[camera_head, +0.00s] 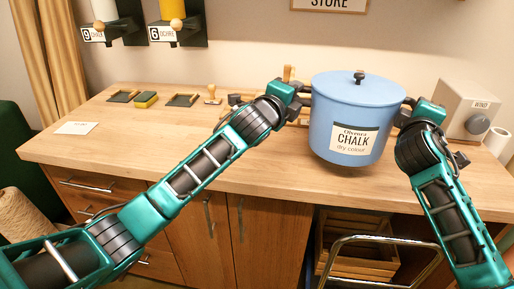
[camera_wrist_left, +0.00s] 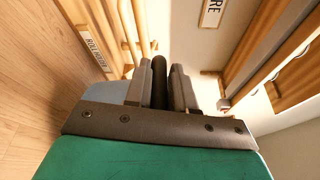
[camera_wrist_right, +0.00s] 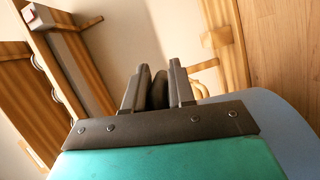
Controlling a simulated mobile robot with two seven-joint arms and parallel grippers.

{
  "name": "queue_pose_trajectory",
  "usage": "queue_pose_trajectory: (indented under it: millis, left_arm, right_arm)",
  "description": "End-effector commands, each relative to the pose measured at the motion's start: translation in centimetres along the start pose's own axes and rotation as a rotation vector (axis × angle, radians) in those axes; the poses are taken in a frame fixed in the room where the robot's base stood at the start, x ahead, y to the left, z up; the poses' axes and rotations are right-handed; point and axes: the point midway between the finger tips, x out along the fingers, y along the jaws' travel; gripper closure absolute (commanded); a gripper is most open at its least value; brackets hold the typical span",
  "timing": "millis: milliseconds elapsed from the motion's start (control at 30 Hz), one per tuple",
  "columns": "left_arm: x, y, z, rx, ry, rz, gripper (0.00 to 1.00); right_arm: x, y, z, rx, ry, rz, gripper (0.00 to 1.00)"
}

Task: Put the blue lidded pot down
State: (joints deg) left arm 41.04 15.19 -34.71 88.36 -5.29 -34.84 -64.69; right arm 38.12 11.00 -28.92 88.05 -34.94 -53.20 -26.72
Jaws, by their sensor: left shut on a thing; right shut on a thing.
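The blue lidded pot (camera_head: 335,112) is upright, with a black knob on its lid and a label reading "CHALK dry colour". It is at the wooden table's (camera_head: 235,165) front right part; I cannot tell whether its base touches the top. My left gripper (camera_head: 303,92) is at the pot's left side, shut on a dark handle that shows between its fingers in the left wrist view (camera_wrist_left: 159,80). My right gripper (camera_head: 408,108) is at the right side, shut on the other dark handle, seen in the right wrist view (camera_wrist_right: 157,88). The pot's blue wall (camera_wrist_right: 270,125) also shows there.
A grey machine (camera_head: 466,108) with a dial, labelled "WIND", stands right of the pot. Dark trays (camera_head: 182,100), a yellow block (camera_head: 146,99) and a stamp (camera_head: 212,95) lie at the back. A white card (camera_head: 76,128) lies at the left. The table's middle left is clear.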

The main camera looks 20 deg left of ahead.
Motion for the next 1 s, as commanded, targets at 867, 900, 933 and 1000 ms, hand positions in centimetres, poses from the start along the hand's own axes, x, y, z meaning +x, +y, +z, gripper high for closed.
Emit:
queue_pose_trajectory:
  millis: [867, 900, 933, 1000]
  left_arm:
    - [0.0, 0.1, 0.0, 0.006, -0.001, -0.012, 1.00]
    - [0.0, 0.2, 0.0, 0.006, -0.001, -0.012, 1.00]
    - [0.0, 0.3, 0.0, 0.006, -0.001, -0.012, 1.00]
    - [0.0, 0.6, -0.1, 0.005, -0.001, -0.012, 1.00]
  right_arm:
    - [0.1, -0.2, 0.2, 0.006, -0.002, 0.005, 1.00]
    - [0.1, -0.3, 0.2, 0.006, -0.002, 0.005, 1.00]
    - [0.1, -0.4, 0.2, 0.006, -0.002, 0.006, 1.00]
    - [0.1, -0.7, 0.3, 0.006, -0.002, 0.006, 1.00]
